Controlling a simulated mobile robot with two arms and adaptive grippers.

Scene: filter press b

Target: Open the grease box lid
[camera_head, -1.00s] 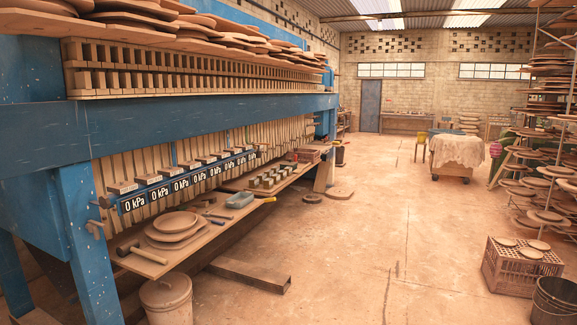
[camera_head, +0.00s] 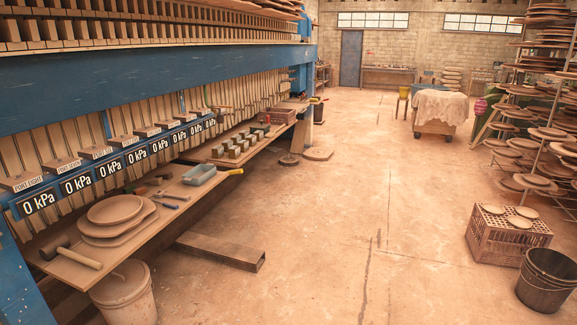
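I cannot tell for certain which thing is the grease box. A small grey-blue box or tray (camera_head: 199,174) sits on the long wooden shelf (camera_head: 150,238) along the blue press, with a yellow-handled tool (camera_head: 230,173) beside it. Farther along the shelf is a reddish-brown box (camera_head: 281,115). No lid can be made out clearly on either one. Neither of my grippers is in view.
A mallet (camera_head: 72,250), stacked clay slabs (camera_head: 116,213) and several small blocks lie on the shelf. A lidded bucket (camera_head: 123,290) and a steel channel (camera_head: 221,250) stand below. A crate (camera_head: 508,235) and black bucket (camera_head: 546,280) are at right. The middle floor is clear.

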